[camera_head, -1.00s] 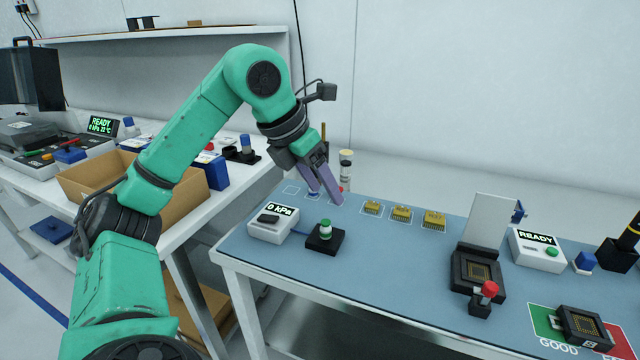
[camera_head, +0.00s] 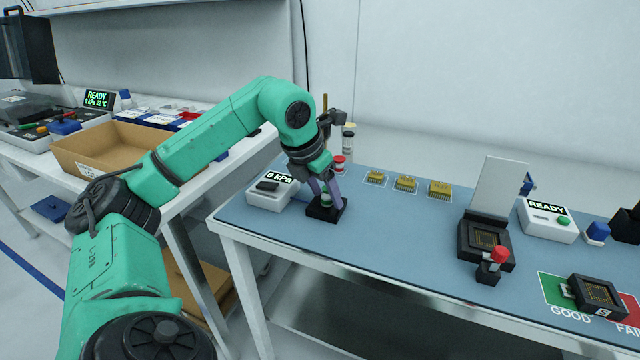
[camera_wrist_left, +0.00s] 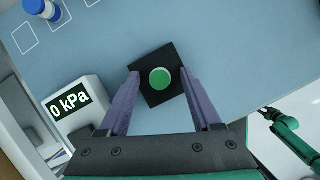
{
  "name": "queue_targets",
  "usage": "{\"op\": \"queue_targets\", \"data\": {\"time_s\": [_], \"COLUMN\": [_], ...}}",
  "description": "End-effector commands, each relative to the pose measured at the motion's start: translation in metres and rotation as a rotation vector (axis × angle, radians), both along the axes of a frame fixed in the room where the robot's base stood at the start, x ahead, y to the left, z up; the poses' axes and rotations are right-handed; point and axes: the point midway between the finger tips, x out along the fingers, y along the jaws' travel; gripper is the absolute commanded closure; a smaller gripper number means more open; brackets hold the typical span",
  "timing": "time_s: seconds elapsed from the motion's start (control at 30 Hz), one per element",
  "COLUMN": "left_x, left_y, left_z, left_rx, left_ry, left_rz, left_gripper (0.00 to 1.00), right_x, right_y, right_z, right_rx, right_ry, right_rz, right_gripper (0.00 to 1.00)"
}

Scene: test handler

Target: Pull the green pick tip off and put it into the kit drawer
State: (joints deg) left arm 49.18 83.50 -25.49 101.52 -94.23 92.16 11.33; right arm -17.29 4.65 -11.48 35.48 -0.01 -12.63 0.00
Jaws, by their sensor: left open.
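The green pick tip (camera_head: 326,199) stands upright on a small black block (camera_head: 322,213) near the left end of the blue-topped table. From above in the left wrist view, the tip (camera_wrist_left: 160,79) is a green disc with a pale rim, centred on the black block (camera_wrist_left: 176,96). My left gripper (camera_head: 329,201) is open, its purple fingers pointing down on either side of the tip. In the left wrist view a gap shows between each finger and the tip. The kit drawer cannot be identified in these views.
A grey-white box reading 0 kPa (camera_head: 270,192) stands just left of the block. A red-capped piece (camera_head: 339,164) is behind the gripper. Gold chips (camera_head: 405,184) lie to the right. A cardboard box (camera_head: 105,147) stands on the left bench. The table between block and black socket (camera_head: 484,243) is clear.

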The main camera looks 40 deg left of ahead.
Motion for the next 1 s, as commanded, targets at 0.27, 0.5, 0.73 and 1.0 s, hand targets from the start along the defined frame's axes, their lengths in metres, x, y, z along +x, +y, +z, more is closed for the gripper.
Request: {"op": "queue_targets", "data": {"time_s": [0.27,0.5,0.73,1.0], "left_x": [0.0,0.0,0.0,0.0], "left_y": [0.0,0.0,0.0,0.0], "left_z": [0.0,0.001,0.005,0.009], "left_rx": [0.0,0.0,0.0,0.0], "left_ry": [0.0,0.0,0.0,0.0], "left_rz": [0.0,-0.001,-0.001,-0.001], "left_gripper": [0.73,1.0,1.0,1.0], "right_x": [0.001,0.002,0.002,0.002], "right_y": [0.0,0.0,0.0,0.0], "right_z": [0.0,0.001,0.005,0.01], "right_rx": [0.0,0.001,0.001,0.001], "right_ry": [-0.002,-0.003,-0.004,-0.004], "right_rz": [0.0,0.0,0.0,-0.001], "right_gripper": [0.5,0.5,0.5,0.5]}}
